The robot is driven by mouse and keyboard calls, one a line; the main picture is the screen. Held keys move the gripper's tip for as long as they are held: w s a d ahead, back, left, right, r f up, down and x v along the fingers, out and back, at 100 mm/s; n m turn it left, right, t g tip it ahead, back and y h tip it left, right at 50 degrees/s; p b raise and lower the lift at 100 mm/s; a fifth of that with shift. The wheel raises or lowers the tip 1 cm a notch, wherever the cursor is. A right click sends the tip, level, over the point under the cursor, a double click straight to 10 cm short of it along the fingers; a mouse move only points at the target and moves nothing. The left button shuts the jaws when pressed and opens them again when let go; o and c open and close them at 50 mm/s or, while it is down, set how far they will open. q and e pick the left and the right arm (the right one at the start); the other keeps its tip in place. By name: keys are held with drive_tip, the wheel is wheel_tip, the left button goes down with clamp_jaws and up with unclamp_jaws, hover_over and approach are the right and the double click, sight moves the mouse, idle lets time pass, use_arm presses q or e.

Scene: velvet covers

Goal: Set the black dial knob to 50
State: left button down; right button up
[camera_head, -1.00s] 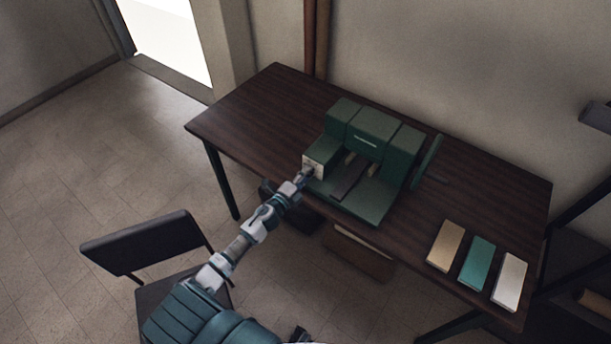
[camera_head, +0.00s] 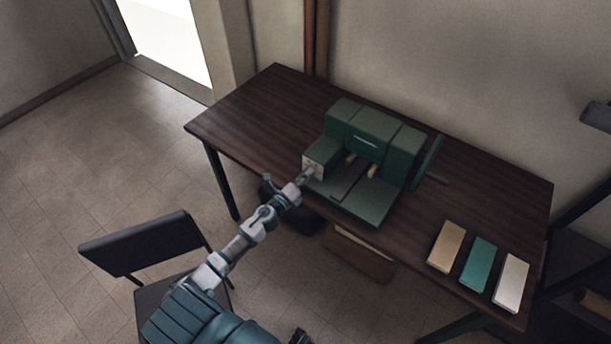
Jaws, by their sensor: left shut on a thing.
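A green machine (camera_head: 366,135) stands on the dark wooden table. A white dial plate (camera_head: 314,165) is on its front left face. My left gripper (camera_head: 307,174) reaches in from the lower left and is shut at this plate, on the black dial knob. The gripper's fingers hide the knob, and the numbers on the plate are too small to read. A dark part at the bottom edge (camera_head: 300,337) may belong to my right arm; the right gripper is not clearly visible.
Tan (camera_head: 446,246), teal (camera_head: 478,264) and white (camera_head: 510,282) blocks lie on the right of the table (camera_head: 255,115). A dark chair (camera_head: 145,243) stands at the lower left. The table's left end is clear.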

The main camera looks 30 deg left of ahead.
use_arm(q)
drive_tip(key=shift+s+d+f, duration=0.1)
drive_tip(key=shift+s+f, duration=0.05)
drive_tip(key=shift+f, duration=0.3)
drive_tip(key=c, duration=0.8)
unclamp_jaws()
drive_tip(key=shift+r, duration=0.15)
drive_tip(key=s+a, duration=0.1)
drive_tip(key=s, duration=1)
drive_tip(key=shift+s, duration=0.4)
drive_tip(key=shift+a, duration=0.1)
